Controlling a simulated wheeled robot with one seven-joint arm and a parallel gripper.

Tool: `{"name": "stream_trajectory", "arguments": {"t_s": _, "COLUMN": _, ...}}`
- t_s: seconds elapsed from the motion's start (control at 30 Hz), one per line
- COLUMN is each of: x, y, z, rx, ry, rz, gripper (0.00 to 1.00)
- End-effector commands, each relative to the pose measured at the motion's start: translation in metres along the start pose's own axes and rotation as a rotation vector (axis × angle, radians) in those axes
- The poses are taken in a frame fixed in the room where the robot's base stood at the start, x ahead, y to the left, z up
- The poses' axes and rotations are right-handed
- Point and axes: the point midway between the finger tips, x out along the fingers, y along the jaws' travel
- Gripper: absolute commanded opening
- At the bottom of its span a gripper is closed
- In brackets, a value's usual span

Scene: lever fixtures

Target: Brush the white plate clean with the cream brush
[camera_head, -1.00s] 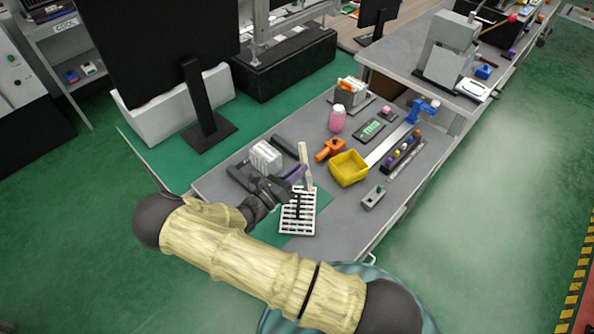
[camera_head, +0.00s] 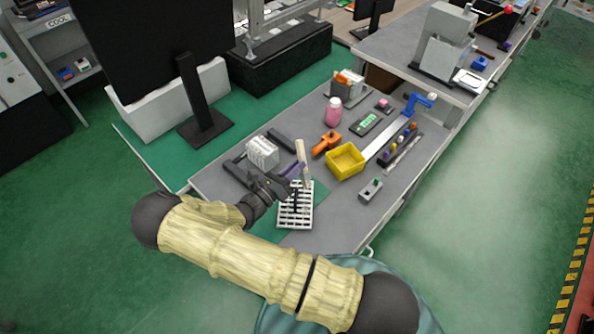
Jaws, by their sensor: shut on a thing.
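The white plate (camera_head: 296,216) is a slotted rectangle lying on a green mat (camera_head: 319,200) near the front of the grey workbench. The cream brush (camera_head: 302,152) stands roughly upright above the plate's far edge, its pale handle pointing up. My gripper (camera_head: 293,184) is at the plate's far left part, shut on the brush. The brush's lower end is partly hidden by the gripper, so I cannot tell whether it touches the plate.
A yellow bin (camera_head: 346,161), an orange tool (camera_head: 327,143) and a pink bottle (camera_head: 333,111) stand behind and right of the plate. A white ribbed block (camera_head: 262,152) is at the left. A small grey fixture (camera_head: 370,190) lies right. Bare bench lies between plate and fixture.

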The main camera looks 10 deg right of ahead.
Motion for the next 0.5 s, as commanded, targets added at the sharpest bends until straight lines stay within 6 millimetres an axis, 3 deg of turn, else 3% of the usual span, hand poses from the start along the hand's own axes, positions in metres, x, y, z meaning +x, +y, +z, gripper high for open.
{"name": "stream_trajectory", "arguments": {"t_s": 0.2, "x": -0.004, "y": 0.006, "z": -0.017, "rx": 0.000, "ry": 0.000, "rz": 0.000, "gripper": 0.00}}
{"name": "stream_trajectory", "arguments": {"t_s": 0.5, "x": -0.004, "y": 0.006, "z": -0.018, "rx": 0.000, "ry": 0.000, "rz": 0.000, "gripper": 0.00}}
